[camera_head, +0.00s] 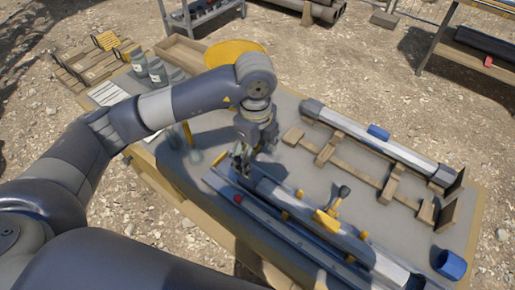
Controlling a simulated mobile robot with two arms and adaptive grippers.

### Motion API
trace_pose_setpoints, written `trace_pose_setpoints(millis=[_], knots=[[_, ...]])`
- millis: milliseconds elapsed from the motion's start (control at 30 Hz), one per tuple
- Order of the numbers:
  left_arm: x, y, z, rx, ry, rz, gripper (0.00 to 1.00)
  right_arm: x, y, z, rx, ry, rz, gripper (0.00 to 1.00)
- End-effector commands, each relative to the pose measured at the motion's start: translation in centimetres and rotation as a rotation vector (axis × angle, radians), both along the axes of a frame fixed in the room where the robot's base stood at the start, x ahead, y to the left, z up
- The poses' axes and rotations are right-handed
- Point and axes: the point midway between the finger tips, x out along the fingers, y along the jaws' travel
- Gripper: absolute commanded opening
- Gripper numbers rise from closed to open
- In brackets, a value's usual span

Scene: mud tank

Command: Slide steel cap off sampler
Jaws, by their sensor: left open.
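A long steel sampler tube (300,210) lies in a metal rail or trough (268,228) along the front of the table. A yellow clamp with a dark knob (327,217) sits across its middle. My left gripper (240,170) is open and points down at the tube's left end. It hides that end, so I cannot make out the steel cap or tell whether the fingers touch it. My right gripper is out of view.
A second tube (375,145) with a blue band rests on a wooden cradle (345,172) behind. A blue ring (449,264) stands at the right front corner. Bottles (157,72), a wooden tray (182,52) and a yellow disc (232,50) are at the back left. Bare tabletop (305,178) lies between the tubes.

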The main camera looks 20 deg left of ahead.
Motion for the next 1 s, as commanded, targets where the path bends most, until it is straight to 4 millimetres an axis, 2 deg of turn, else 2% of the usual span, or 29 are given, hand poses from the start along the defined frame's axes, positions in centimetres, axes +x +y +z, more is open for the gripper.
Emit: trace_pose_setpoints(millis=[200,367,600,800,1000], knots=[[0.0,-0.1,-0.1,-0.003,0.001,-0.001,0.73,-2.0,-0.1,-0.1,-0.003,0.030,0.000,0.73],[-0.1,0.0,-1.1,-0.002,0.003,-0.001,0.73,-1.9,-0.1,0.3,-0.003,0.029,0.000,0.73],[-0.2,0.0,-5.3,-0.002,0.006,-0.001,0.73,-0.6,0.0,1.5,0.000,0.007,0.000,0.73],[-0.1,-0.1,-8.6,-0.003,0.004,-0.002,0.73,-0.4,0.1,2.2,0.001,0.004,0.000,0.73],[-0.1,-0.1,-10.4,-0.003,0.002,-0.003,0.73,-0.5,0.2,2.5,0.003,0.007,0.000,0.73]])
